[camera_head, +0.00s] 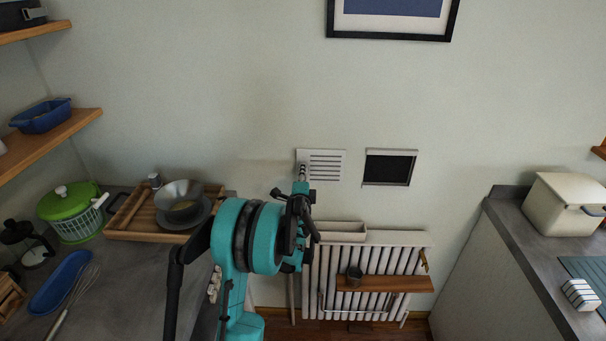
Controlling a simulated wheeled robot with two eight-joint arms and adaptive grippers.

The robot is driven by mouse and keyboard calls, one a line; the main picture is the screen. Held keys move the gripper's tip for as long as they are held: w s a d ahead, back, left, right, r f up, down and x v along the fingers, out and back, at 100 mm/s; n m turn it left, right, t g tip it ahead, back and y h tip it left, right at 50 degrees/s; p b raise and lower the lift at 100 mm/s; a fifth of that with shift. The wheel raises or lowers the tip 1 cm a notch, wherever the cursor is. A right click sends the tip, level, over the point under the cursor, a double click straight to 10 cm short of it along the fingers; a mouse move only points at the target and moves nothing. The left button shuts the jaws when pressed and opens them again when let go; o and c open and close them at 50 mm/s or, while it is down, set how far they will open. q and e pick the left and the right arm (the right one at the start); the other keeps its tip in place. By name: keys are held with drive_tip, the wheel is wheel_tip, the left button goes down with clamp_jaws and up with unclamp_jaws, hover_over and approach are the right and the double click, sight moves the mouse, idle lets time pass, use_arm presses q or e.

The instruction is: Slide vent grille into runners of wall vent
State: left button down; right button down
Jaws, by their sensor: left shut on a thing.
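The vent grille (327,165) is a white slatted plate in front of the pale wall, left of the wall vent. My left gripper (302,173) is shut on the grille at its left side. The wall vent (389,168) is a dark rectangular opening with a light frame, to the right of the grille with a small gap between them in the picture. The runners are too small to make out clearly. How far the grille stands off the wall I cannot tell. My right gripper is not in view.
A white radiator (410,258) with a wooden shelf (385,284) stands below the vent. A framed picture (392,37) hangs above. The left counter (130,275) holds a wooden tray (118,225) and a green salad spinner (70,209). The wall around the vent is bare.

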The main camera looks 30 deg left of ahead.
sight(322, 168)
use_arm(q)
drive_tip(key=shift+w+d, duration=0.45)
drive_tip(key=shift+d, duration=0.35)
drive_tip(key=shift+w+d, duration=0.5)
drive_tip(key=shift+d, duration=0.3)
drive_tip(key=shift+w+d, duration=0.45)
drive_tip(key=shift+d, duration=0.35)
drive_tip(key=shift+b, duration=0.6)
drive_tip(key=shift+w+d, duration=0.1)
drive_tip(key=shift+d, duration=0.1)
drive_tip(key=shift+w+d, duration=0.2)
drive_tip(key=shift+d, duration=0.05)
drive_tip(key=shift+w+d+b, duration=0.1)
drive_tip(key=shift+w+d, duration=0.9)
drive_tip(key=shift+d, duration=0.65)
drive_tip(key=shift+w+d+b, duration=0.15)
drive_tip(key=shift+w+d, duration=0.8)
drive_tip(key=shift+d, duration=0.65)
drive_tip(key=shift+w+d+b, duration=0.1)
drive_tip(key=shift+w+d, duration=0.9)
drive_tip(key=shift+d, duration=0.65)
